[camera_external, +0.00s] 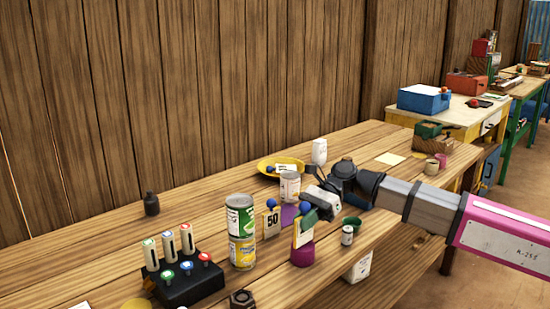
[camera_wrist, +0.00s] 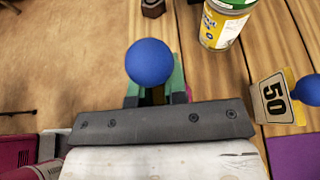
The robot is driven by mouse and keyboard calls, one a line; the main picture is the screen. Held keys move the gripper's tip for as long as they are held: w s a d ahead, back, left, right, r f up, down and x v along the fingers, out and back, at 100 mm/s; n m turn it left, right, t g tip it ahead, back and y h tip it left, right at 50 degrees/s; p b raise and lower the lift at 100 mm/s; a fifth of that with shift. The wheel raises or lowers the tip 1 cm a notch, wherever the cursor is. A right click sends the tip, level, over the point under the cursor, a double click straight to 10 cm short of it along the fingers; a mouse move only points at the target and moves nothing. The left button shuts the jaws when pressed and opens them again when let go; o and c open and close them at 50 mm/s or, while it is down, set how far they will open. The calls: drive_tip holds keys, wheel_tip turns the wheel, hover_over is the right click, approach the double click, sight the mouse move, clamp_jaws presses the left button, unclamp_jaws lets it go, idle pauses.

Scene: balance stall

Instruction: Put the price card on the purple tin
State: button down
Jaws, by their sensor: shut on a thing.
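My gripper (camera_external: 309,214) is shut on a price card (camera_external: 303,233), a cream card with a yellow edge and a blue ball knob. The card is upright over the purple tin (camera_external: 301,255), its lower edge overlapping the tin's top; I cannot tell whether they touch. In the wrist view the blue ball (camera_wrist: 149,63) stands out between the green fingers, and the card's face is hidden. Only a small pinkish sliver beside the fingers may be the tin there. A second card reading 50 (camera_external: 271,224) stands to the left, also in the wrist view (camera_wrist: 277,100).
Stacked green and yellow cans (camera_external: 241,232) stand left of the 50 card. A black rack (camera_external: 188,284) with several coloured knobs is further left. A purple mat (camera_external: 289,213), a white tin (camera_external: 290,187) and a yellow plate (camera_external: 267,165) lie behind.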

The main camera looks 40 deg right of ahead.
drive_tip(key=c, duration=1.1)
unclamp_jaws()
drive_tip(key=shift+f, duration=0.1)
drive_tip(key=shift+c, duration=0.2)
drive_tip(key=shift+d+r, duration=0.25)
drive_tip(key=shift+d, duration=0.05)
drive_tip(key=v, duration=1.1)
drive_tip(key=shift+d, duration=0.15)
drive_tip(key=shift+r, duration=0.1)
